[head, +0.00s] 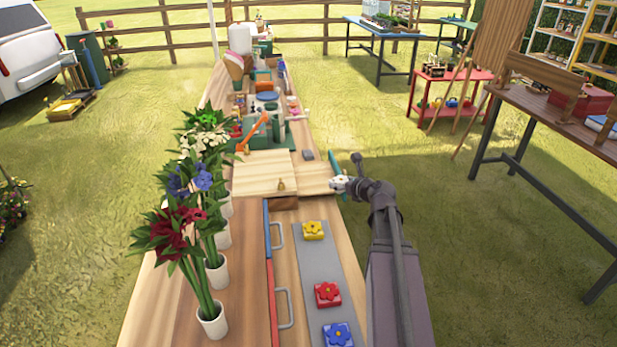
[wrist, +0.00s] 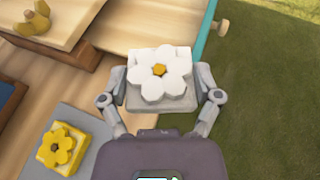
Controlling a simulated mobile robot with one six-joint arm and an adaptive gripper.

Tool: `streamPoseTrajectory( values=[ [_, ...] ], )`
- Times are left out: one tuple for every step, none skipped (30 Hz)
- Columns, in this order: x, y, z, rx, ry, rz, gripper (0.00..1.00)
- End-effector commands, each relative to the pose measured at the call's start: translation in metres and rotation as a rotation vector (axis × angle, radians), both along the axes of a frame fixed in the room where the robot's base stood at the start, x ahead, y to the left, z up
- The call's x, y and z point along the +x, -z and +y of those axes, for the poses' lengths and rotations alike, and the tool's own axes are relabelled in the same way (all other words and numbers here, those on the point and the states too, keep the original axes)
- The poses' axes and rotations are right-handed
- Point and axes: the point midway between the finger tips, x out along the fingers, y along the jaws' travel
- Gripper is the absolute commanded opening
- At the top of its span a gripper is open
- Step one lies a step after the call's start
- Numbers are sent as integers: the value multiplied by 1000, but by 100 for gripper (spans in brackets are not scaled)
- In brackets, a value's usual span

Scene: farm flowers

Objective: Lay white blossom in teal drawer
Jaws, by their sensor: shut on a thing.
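The white blossom (wrist: 160,74) is a white flower with a yellow centre on a pale square block. My gripper (wrist: 162,98) is shut on this block, with one finger at each side. In the head view my gripper (head: 345,183) and the white blossom (head: 337,182) are at the table's right edge, close to the teal drawer front (head: 334,162). In the wrist view the teal front (wrist: 206,31) with a round wooden knob is just beyond the blossom, at the upper right. The drawer seems pulled out; its inside is partly hidden by the blossom and gripper.
A wooden box top with a brass knob (head: 282,185) lies left of the drawer. Yellow (head: 314,230), red (head: 328,294) and blue (head: 338,334) flower blocks sit on a grey strip (head: 315,261). Potted flowers (head: 212,321) line the left. Grass is open to the right.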

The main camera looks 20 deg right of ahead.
Motion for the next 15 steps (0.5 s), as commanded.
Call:
streamPoseTrajectory(
  values=[
    [3, 0, 0, 0, 0, 0, 38],
    [5, 1, 0, 0, 0, 0, 38],
    [9, 1, 1, -1, -1, 0, 38],
    [12, 1, 2, -1, -1, 0, 38],
    [16, 2, 2, 0, -2, 0, 38],
    [21, 2, 4, 1, -2, 0, 38],
    [26, 3, 4, 1, -3, 0, 38],
    [31, 3, 5, 1, -3, 0, 38],
    [38, 4, 6, 1, -3, 0, 38],
    [43, 5, 8, 0, -3, 0, 38],
    [49, 5, 9, -1, -3, 0, 38],
    [57, 6, 11, 0, -2, 0, 38],
    [62, 7, 11, 0, -2, 0, 38],
    [68, 7, 12, 0, -2, 0, 38],
    [75, 8, 14, 0, -3, 0, 38]
  ],
)
